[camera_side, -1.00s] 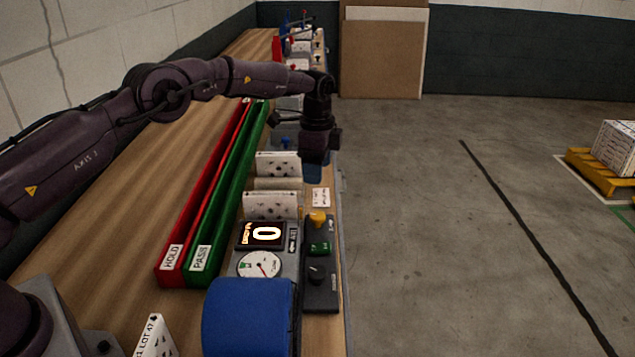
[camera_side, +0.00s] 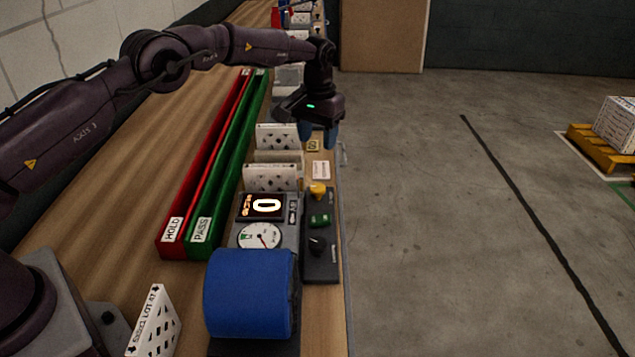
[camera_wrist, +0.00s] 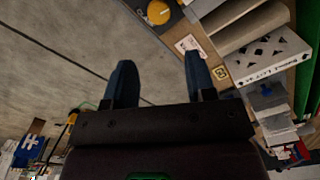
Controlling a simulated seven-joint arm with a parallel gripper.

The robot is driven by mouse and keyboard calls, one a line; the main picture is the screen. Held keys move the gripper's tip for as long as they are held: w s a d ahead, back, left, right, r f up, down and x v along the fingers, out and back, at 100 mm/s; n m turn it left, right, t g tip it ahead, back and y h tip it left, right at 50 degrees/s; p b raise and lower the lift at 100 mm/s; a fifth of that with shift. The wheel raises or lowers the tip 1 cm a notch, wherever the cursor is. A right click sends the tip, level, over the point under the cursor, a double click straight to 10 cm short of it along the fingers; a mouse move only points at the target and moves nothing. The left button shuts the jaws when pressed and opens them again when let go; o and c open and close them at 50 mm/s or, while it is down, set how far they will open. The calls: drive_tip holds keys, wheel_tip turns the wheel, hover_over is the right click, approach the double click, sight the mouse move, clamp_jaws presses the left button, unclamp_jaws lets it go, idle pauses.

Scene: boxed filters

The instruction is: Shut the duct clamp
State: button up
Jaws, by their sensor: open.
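My gripper (camera_side: 320,136) hangs fingers down over the far right part of the bench, beyond the control panel. In the wrist view my gripper (camera_wrist: 158,62) has its two blue fingers wide apart with nothing between them. Two white perforated pieces (camera_side: 270,177) (camera_side: 278,136) stand on either side of a beige part (camera_side: 278,157), left of and nearer than my gripper. The beige part (camera_wrist: 252,25) and one white piece (camera_wrist: 268,55) also show in the wrist view. I cannot tell which part is the duct clamp or whether it is open.
A dark panel (camera_side: 329,265) holds a yellow knob (camera_side: 318,191), a green button (camera_side: 319,220) and a black knob (camera_side: 316,244). The display (camera_side: 265,207) reads 0. Red HOLD (camera_side: 170,240) and green PASS (camera_side: 200,240) channels run left.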

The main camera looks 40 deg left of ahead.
sight(318, 187)
wheel_tip(318, 187, down, 13)
drive_tip(key=n, duration=2.1)
